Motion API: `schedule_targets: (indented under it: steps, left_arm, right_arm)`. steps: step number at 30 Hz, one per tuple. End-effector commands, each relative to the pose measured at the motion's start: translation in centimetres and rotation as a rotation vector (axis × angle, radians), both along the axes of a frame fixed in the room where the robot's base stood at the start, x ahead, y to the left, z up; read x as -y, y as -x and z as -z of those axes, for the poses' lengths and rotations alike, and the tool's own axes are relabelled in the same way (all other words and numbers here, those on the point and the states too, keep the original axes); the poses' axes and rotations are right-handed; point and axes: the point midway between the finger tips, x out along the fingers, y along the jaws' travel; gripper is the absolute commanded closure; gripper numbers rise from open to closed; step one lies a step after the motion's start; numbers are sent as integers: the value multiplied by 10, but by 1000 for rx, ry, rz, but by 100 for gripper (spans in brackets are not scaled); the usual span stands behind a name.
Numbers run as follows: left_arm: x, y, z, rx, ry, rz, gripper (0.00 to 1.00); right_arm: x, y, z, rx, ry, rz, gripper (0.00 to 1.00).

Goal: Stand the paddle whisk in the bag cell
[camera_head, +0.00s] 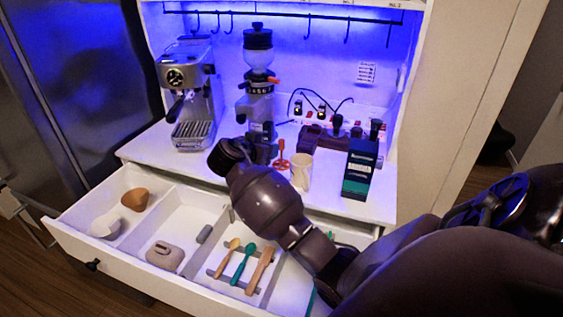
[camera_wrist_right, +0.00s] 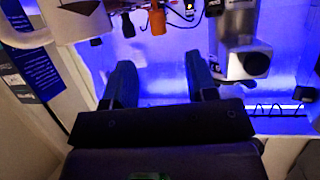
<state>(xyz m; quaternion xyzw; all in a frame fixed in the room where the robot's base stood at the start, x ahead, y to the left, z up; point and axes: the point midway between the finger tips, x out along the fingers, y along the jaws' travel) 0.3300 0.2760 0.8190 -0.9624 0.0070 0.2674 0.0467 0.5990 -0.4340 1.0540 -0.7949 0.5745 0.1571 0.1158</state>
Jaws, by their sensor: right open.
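A red tool with a thin stem and flat foot (camera_head: 281,155) stands on the counter beside a cream cup (camera_head: 301,170); I cannot tell whether it is the paddle whisk. A tan flat-bladed tool (camera_head: 260,270) lies in a drawer cell with a yellow and a teal spoon. I cannot tell which cell is the bag cell. A dark teal-banded pack (camera_head: 360,168) stands right on the counter. My right gripper (camera_head: 256,148) is over the counter's front, its fingertips mostly hidden. In the right wrist view its fingers (camera_wrist_right: 162,85) are apart with nothing between them. My left gripper is out of view.
The open drawer (camera_head: 190,292) has several cells; the left ones hold a brown piece (camera_head: 134,199), a white bowl (camera_head: 106,225) and a taupe item (camera_head: 164,255). A grinder (camera_head: 258,95) and espresso machine (camera_head: 188,95) stand behind. My right arm hides part of the drawer.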

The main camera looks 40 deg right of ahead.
Motion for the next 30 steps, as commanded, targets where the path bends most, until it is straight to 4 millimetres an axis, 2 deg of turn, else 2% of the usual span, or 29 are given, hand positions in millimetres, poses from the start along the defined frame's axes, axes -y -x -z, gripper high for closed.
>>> schedule_targets:
  steps: [6,14,22,30]
  left_arm:
    - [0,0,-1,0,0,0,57]
    - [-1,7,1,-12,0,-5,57]
    - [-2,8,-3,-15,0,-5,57]
    - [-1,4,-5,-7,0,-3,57]
  right_arm:
    - [29,-9,11,-3,3,-1,48]
    - [44,-14,17,-2,2,-1,48]
    - [76,-22,27,-4,3,-1,48]
    - [87,-26,34,-2,2,-2,48]
